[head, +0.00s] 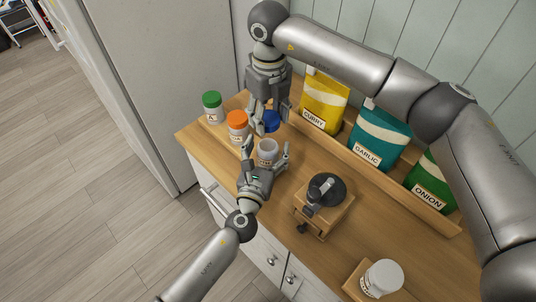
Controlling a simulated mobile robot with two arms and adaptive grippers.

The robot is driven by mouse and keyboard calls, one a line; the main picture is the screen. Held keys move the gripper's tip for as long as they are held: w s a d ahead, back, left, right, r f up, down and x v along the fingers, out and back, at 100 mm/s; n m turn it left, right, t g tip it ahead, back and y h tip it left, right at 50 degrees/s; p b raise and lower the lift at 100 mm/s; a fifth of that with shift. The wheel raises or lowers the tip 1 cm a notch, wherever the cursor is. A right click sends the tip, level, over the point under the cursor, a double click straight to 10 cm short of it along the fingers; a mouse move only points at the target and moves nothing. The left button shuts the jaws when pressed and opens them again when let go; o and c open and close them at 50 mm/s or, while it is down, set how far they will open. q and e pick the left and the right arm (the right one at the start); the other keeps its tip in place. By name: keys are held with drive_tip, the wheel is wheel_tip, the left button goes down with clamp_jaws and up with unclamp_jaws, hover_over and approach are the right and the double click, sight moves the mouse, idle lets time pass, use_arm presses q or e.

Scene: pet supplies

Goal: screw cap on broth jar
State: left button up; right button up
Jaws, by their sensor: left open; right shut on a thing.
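The broth jar (267,152), a pale jar with a grey uncapped top, stands on the wooden counter. My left gripper (268,147) is open, with one finger on either side of the jar; I cannot tell if they touch it. My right gripper (268,119) comes down from above and is shut on a blue cap (272,122). The cap is just behind the jar's mouth in the picture, apart from it. Part of the cap is hidden by the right gripper's fingers.
Jars with a green cap (212,99) and an orange cap (237,119) stand left of the broth jar. Curry (322,95), garlic (378,138) and onion (430,185) bags stand behind. A grinder (322,205) and a white-lidded jar (383,277) are to the right.

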use_arm(q)
drive_tip(key=shift+w, duration=0.25)
drive_tip(key=shift+c, duration=0.2)
drive_tip(key=c, duration=1.5)
use_arm(e)
drive_tip(key=shift+f, duration=2.45)
